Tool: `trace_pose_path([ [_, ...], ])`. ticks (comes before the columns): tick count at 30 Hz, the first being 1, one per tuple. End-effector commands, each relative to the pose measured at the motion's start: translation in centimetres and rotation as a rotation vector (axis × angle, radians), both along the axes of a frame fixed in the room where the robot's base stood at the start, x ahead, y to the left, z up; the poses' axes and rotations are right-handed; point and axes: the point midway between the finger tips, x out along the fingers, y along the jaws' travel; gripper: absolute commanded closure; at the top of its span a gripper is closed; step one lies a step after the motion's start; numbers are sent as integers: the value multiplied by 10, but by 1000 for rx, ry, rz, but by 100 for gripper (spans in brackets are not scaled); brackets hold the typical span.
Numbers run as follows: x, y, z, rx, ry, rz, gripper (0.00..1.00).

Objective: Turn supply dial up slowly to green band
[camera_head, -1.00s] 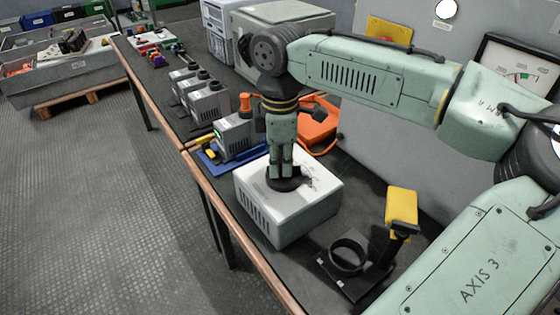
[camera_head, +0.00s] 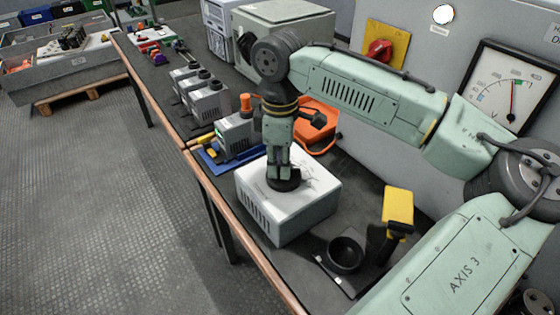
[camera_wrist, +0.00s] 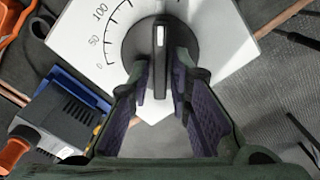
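The supply dial is a black round knob with a raised grip bar and a white mark (camera_wrist: 160,36), on the white box (camera_head: 312,208). In the wrist view its mark points straight up, past the visible 0, 50 and 100 of the printed scale. My gripper (camera_wrist: 168,82) points down at the dial, its purple-padded fingers close on both sides of the bar; in the head view (camera_head: 283,180) they hide much of the dial. The wall meter (camera_head: 498,84) has a red needle standing nearly upright, its tip by the left side of the small green band (camera_head: 517,85).
A black cup holder (camera_head: 345,252) and a yellow-headed device (camera_head: 397,208) stand right of the box. A grey unit (camera_head: 236,132) on a blue tray and an orange case (camera_head: 318,120) lie behind. A red knob (camera_head: 379,52) on a yellow plate is on the wall.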

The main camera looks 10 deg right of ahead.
Motion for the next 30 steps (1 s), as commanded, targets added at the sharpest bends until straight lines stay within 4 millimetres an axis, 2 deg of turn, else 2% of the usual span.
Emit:
trace_pose_path([
  [4,0,0,0,0,0,0,69],
  [12,0,0,0,-1,0,0,69],
  [16,1,0,8,0,-1,0,69],
  [20,1,0,29,1,-3,1,69],
  [30,0,0,98,3,-1,1,69],
])
